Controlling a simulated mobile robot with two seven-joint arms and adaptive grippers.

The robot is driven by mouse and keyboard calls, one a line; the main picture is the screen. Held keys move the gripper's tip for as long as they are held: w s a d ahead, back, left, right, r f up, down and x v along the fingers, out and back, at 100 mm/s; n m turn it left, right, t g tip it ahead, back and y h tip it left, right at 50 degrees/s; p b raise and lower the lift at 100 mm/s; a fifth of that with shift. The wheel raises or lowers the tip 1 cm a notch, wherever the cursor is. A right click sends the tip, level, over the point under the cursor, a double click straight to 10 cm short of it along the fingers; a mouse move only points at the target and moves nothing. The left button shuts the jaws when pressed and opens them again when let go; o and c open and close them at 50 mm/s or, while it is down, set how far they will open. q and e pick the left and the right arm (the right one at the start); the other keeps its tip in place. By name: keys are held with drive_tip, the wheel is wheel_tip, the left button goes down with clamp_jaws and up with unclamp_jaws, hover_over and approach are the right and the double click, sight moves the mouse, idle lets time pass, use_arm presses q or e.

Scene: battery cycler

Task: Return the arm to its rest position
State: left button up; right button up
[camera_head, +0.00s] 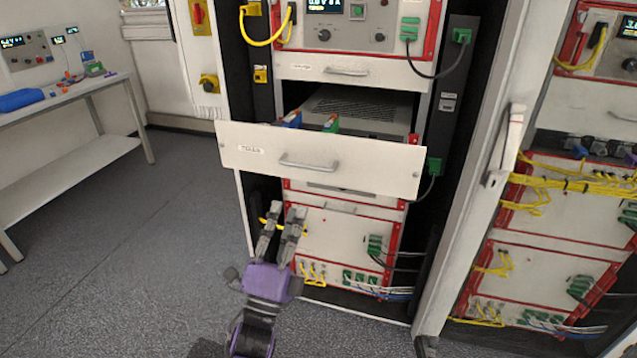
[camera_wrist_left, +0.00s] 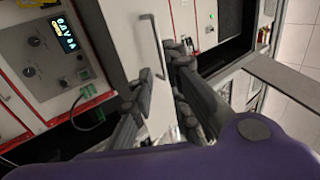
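My left gripper (camera_head: 286,215) has a purple body and grey fingers. It is in front of the rack, below the open drawer (camera_head: 235,150), with its fingers pointing up and apart. In the left wrist view the two fingers (camera_wrist_left: 162,75) have a gap between them, with nothing gripped. The drawer's handle (camera_head: 310,164) is free of the fingers in the head view. A metal handle also shows past the fingertips in the left wrist view (camera_wrist_left: 154,42). I do not make out my right gripper in either view.
The drawer sticks out of the rack with blue and green items (camera_head: 331,123) inside. A cabinet door edge (camera_head: 502,150) stands to its right. A bench (camera_head: 62,98) is at the far left. The grey floor (camera_head: 120,250) between is clear.

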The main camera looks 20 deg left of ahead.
use_arm(q)
drive_tip(key=s+f+n+g+y+p, duration=0.1)
drive_tip(key=s+f+n+g, duration=0.25)
drive_tip(key=f+n, duration=0.45)
drive_tip(key=s+f+n+g+y, duration=0.1)
drive_tip(key=s+f+n+g, duration=0.35)
drive_tip(key=f, duration=0.65)
drive_tip(key=s+f+n+g, duration=0.1)
drive_tip(key=s+f+g, duration=0.1)
drive_tip(key=s+f, duration=0.3)
drive_tip(key=s+f+n+g+h+p, duration=0.1)
drive_tip(key=s+f, duration=0.4)
drive_tip(key=s, duration=0.8)
drive_tip(key=s+f+n+g+p, duration=0.1)
drive_tip(key=s+f+n+g, duration=0.2)
drive_tip(key=s, duration=0.6)
drive_tip(key=shift+s+d+f+g+h, duration=0.3)
drive_tip(key=shift+d+f+g, duration=0.1)
drive_tip(key=shift+f+g, duration=0.65)
use_arm(e)
drive_tip(key=r, duration=0.2)
drive_tip(key=a+r, duration=0.1)
drive_tip(key=shift+w, duration=0.35)
